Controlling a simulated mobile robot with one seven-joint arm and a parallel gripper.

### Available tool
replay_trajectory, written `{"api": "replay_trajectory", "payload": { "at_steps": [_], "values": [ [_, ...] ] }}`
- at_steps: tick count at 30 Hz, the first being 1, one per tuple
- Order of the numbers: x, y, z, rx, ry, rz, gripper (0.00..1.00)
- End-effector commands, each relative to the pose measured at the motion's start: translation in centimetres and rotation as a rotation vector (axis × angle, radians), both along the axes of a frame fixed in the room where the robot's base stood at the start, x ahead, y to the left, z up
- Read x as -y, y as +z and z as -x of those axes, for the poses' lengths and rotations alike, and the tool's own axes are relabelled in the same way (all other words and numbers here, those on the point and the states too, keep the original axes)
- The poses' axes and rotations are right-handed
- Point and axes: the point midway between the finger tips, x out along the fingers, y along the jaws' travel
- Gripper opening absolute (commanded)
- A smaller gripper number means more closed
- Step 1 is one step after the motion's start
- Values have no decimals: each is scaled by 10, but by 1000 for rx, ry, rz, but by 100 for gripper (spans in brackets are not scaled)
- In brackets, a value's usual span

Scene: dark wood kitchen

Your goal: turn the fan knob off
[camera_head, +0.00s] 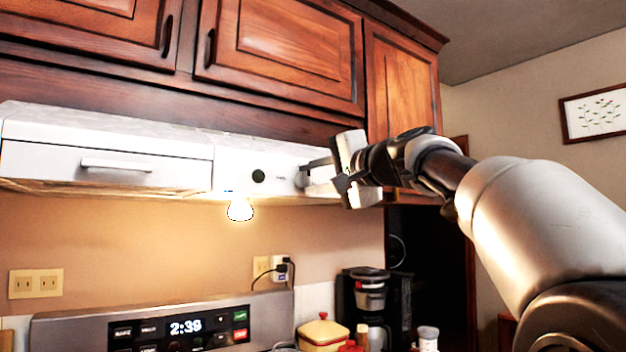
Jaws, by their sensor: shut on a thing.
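The white range hood (110,135) hangs under the wall cabinets. Its front face carries a dark round knob (258,176) and, to the right, a paler knob (300,179) partly hidden by my fingers. Small markings between them are too small to read, so I cannot tell which one is labelled for the fan. My gripper (306,173) reaches in from the right and its fingers are shut on the paler right knob. The dark knob is apart from my fingers. The exact finger contact and the knob's pointer are hidden.
A lit bulb (240,208) hangs below the hood. Wooden cabinets (285,45) are close above my gripper. Below stand the stove's control panel (180,328), a coffee maker (368,300) and a yellow container (323,332).

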Motion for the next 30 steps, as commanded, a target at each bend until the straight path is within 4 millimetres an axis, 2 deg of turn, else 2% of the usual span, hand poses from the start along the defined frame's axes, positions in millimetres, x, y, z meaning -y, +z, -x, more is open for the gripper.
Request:
{"api": "replay_trajectory", "payload": {
  "at_steps": [7, 8, 10, 11, 19, 23, 26, 30],
  "values": [
    [0, -2, -1, -2, 0, 3, 4],
    [0, -2, -1, -2, 0, 3, 30],
    [0, -2, -1, -2, 0, 3, 42],
    [0, -1, -1, -2, 0, 3, 44],
    [0, -1, 0, 0, 0, 1, 44],
    [5, -1, 7, 1, -1, 2, 44],
    [14, -1, 20, 2, -3, 2, 44],
    [32, -1, 47, 2, -4, 1, 44]
  ]
}}
